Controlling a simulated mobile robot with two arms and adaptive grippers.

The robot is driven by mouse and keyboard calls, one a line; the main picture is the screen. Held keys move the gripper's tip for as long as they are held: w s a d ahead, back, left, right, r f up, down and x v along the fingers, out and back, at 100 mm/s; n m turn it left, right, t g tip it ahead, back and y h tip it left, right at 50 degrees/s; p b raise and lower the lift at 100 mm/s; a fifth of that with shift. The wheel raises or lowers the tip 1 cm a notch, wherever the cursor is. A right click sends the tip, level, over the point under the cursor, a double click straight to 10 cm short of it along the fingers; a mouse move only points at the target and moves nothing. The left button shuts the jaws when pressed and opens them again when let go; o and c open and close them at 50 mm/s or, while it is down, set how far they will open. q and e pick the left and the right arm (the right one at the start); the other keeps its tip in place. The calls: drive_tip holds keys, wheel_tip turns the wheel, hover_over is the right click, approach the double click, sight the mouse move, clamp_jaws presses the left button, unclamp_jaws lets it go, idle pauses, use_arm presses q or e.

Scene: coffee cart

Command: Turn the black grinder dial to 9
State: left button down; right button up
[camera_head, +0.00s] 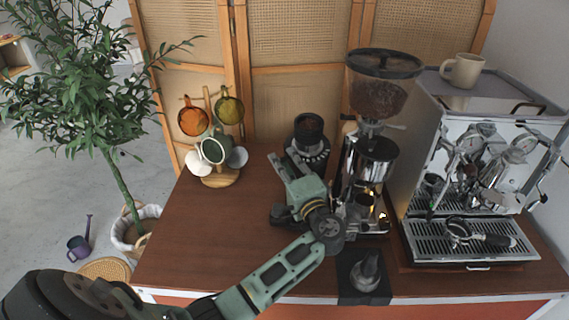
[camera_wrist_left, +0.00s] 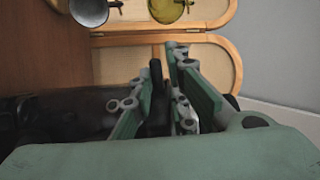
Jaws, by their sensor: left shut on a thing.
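The small black grinder (camera_head: 309,128) stands near the back of the wooden counter, with pale marks around its dial (camera_head: 316,151). The marks are too small to read. My left gripper (camera_head: 284,163) is at the near left side of the dial and hides part of it. In the left wrist view, the fingers of my left gripper (camera_wrist_left: 160,85) are closed on a narrow black part of the dial (camera_wrist_left: 156,95). My right gripper is not in view.
A tall grinder with a bean hopper (camera_head: 384,85) stands close to the right of my left gripper. The espresso machine (camera_head: 470,150) is further right. A mug tree (camera_head: 221,180) with several cups stands at the left back. The left counter (camera_head: 215,235) is clear.

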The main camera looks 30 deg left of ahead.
sight(294, 169)
use_arm(q)
drive_tip(key=d+n+g+b, duration=0.1)
drive_tip(key=g+b, duration=0.1)
drive_tip(key=d+f+n+g+y+b, duration=0.1)
drive_tip(key=n+g+b, duration=0.1)
drive_tip(key=b, duration=0.1)
drive_tip(key=d+n+g+y+b, duration=0.1)
drive_tip(key=g+b, duration=0.1)
drive_tip(key=b, duration=0.1)
drive_tip(key=shift+s+f+n+g, duration=0.2)
drive_tip(key=shift+f+n+g, duration=0.1)
drive_tip(key=shift+g, duration=0.1)
drive_tip(key=shift+r, duration=0.1)
drive_tip(key=c, duration=1.8)
unclamp_jaws()
drive_tip(key=shift+c, duration=0.2)
drive_tip(key=shift+r, duration=0.1)
drive_tip(key=shift+w+r, duration=0.1)
